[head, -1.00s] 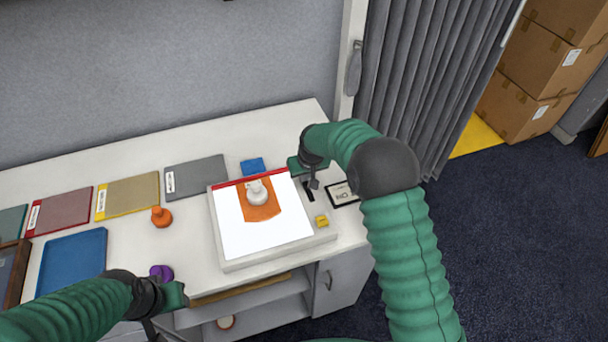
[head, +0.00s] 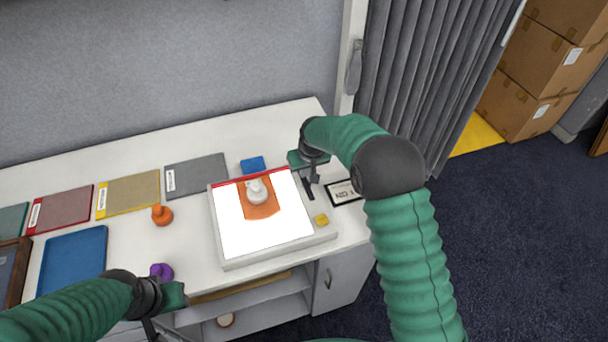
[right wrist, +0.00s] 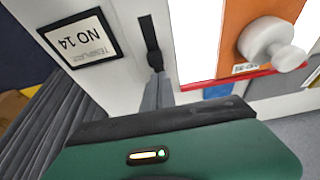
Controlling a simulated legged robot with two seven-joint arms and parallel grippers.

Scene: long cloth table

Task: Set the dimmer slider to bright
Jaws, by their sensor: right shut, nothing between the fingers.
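The light box (head: 222,232) stands on the table with its white panel lit. On its right border is a dark dimmer slot (head: 308,192), which also shows in the right wrist view (right wrist: 147,28). A dark block at the slot's end beside my fingertips looks like the slider knob (right wrist: 155,61). My right gripper (head: 313,180) is shut and empty, pointing down at the slot's far part. In the right wrist view its grey fingers (right wrist: 158,88) are at the block; whether they touch it I cannot tell. My left gripper (head: 150,325) is low at the left, its fingers mostly hidden.
An orange sheet (head: 262,211) with a white knobbed piece (head: 257,190) lies on the panel. A yellow block (head: 321,220) sits at the box's right corner. A framed card (head: 343,193) lies to the right. A blue block (head: 252,166) is behind; an orange knobbed piece (head: 162,216) is left.

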